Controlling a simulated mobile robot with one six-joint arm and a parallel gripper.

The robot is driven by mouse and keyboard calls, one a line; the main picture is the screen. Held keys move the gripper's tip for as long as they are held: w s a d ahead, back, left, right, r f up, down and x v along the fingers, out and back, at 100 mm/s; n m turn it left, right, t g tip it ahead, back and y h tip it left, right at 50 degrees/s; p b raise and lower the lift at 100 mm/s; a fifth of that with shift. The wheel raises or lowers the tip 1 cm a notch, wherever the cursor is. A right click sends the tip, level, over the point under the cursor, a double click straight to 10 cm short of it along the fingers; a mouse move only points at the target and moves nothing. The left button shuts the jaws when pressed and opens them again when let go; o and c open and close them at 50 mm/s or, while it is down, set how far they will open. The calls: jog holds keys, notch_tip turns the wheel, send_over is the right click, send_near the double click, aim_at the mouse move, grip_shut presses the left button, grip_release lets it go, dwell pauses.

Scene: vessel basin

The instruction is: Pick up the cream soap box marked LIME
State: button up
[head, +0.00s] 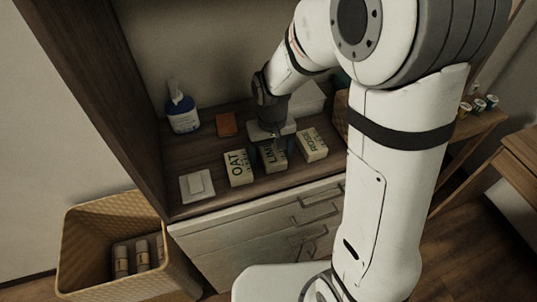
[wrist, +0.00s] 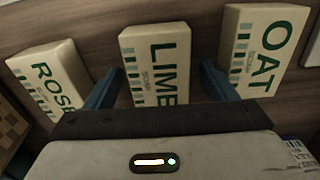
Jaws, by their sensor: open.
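The cream soap box marked LIME (wrist: 156,60) lies on the wooden shelf, in the middle of the wrist view. It also shows in the head view (head: 273,160), partly covered by my gripper. My gripper (wrist: 157,85) is open, with one blue finger on each side of the LIME box's near part. A gap shows between the box and each finger. The near end of the box is hidden behind the gripper body. A cream box marked OAT (wrist: 262,48) lies to its right in the wrist view, and one marked ROSE (wrist: 50,78) to its left.
In the head view, a pump bottle (head: 181,108), an orange-brown block (head: 227,124) and a pale square dish (head: 197,186) share the shelf (head: 212,152). A wicker basket (head: 75,235) with rolled items stands below left. The OAT and ROSE boxes sit close beside the fingers.

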jog(key=shift+c, duration=0.2)
jog(key=c, duration=1.1)
jog(key=shift+o, duration=0.2)
jog(key=shift+r, duration=0.15)
